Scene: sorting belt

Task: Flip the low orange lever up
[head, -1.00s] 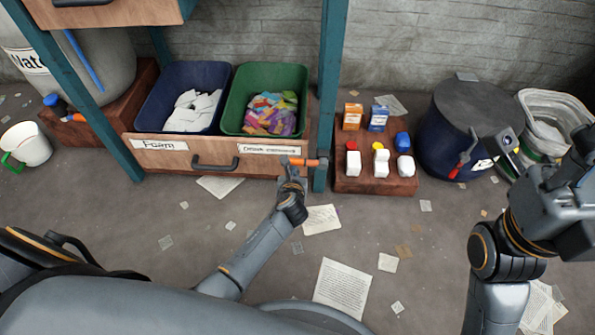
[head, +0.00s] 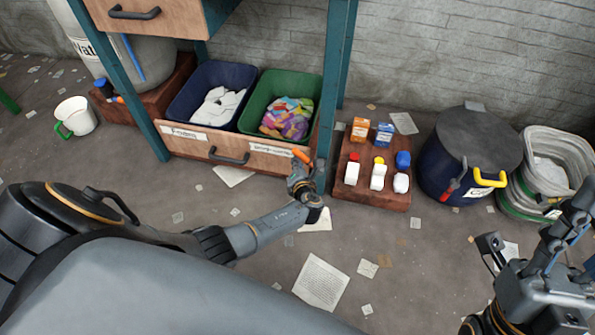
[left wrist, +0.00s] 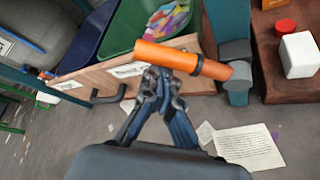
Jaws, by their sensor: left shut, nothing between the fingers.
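The orange lever (head: 302,157) is low on the teal post at the right end of the drawer front. In the left wrist view the lever (left wrist: 180,59) is an orange bar with a dark band, its right end at a grey pivot on the post. It slants, left end higher in the picture. My left gripper (head: 300,172) is just below the lever. In the left wrist view its closed fingertips (left wrist: 160,76) are at the lever's underside, with nothing between them; contact is hard to tell. My right gripper (head: 570,222) is at the right edge, far from the lever.
A drawer front (head: 188,145) with a dark handle holds a blue bin (head: 180,108) and a green bin (head: 252,105). Right of the post, a brown block (head: 345,194) carries bottles and boxes. A dark blue drum (head: 440,165) stands further right. Papers lie on the floor.

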